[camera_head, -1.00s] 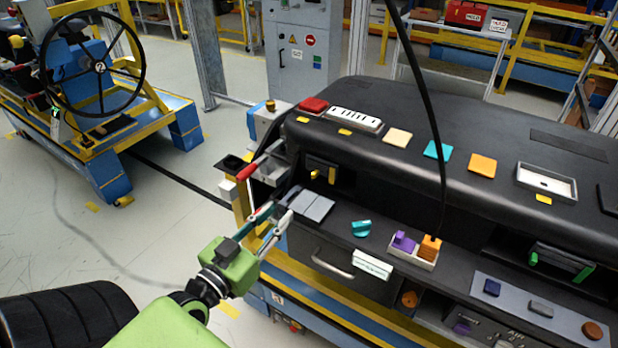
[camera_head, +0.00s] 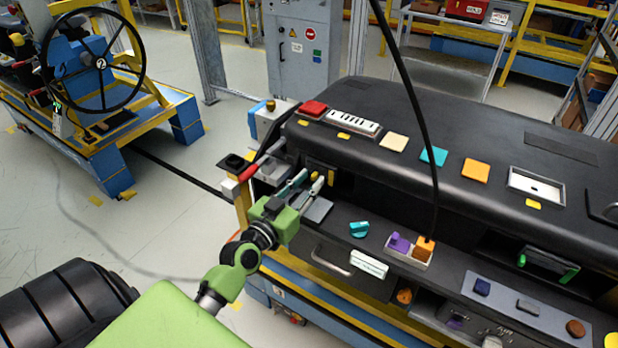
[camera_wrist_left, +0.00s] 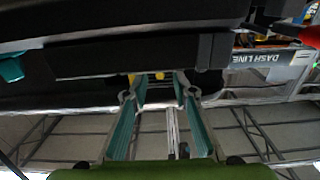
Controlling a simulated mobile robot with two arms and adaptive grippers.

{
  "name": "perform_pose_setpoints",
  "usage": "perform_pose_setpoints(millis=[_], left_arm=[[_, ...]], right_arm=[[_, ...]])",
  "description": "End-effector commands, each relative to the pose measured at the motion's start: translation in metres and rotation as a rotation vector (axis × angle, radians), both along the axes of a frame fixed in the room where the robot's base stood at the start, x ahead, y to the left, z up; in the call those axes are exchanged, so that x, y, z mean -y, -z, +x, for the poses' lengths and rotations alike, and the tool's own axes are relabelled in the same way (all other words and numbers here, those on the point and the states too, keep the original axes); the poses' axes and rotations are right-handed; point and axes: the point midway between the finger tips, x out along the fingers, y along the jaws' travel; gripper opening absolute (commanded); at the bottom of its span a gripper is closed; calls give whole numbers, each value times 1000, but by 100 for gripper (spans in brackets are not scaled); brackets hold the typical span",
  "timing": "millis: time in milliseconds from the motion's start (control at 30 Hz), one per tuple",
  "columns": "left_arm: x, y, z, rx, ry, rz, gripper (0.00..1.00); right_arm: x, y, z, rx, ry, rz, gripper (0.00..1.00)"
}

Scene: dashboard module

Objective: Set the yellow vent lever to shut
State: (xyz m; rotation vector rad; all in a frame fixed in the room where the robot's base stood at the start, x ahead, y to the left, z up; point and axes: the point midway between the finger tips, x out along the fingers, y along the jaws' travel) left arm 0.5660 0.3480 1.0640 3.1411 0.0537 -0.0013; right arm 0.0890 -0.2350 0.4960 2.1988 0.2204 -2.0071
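The yellow vent lever (camera_head: 331,177) shows in the dark vent recess at the left end of the dashboard. It is partly hidden by my left gripper (camera_head: 310,180). In the left wrist view a small yellow piece (camera_wrist_left: 160,75) shows between the finger ends, and another lies by the left finger; I cannot tell which part of the lever each is. My left gripper (camera_wrist_left: 160,90) is open, its teal and grey fingers apart and pointing into the recess. I cannot tell whether they touch the lever. My right gripper is not in view.
A red-handled lever (camera_head: 262,160) stands close left of my gripper. A grey plate (camera_head: 316,210) lies below it on the ledge. A teal knob (camera_head: 359,229) and a tray (camera_head: 395,254) with purple and orange pieces lie to the right. A black cable (camera_head: 408,90) hangs across the dashboard.

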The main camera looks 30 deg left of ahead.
Motion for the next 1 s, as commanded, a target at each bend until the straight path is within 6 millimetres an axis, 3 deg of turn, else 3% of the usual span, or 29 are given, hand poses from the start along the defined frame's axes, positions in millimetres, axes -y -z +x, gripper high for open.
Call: perform_pose_setpoints(millis=[367, 467, 667, 1000], left_arm=[[0, 0, 5, 0, 0, 1, 25], [0, 0, 5, 0, 0, 1, 0], [-1, 1, 5, 0, 0, 1, 0], [-28, 1, 4, 0, 0, 1, 0]], right_arm=[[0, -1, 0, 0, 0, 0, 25], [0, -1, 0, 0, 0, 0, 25], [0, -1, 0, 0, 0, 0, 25], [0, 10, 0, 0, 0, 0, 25]])
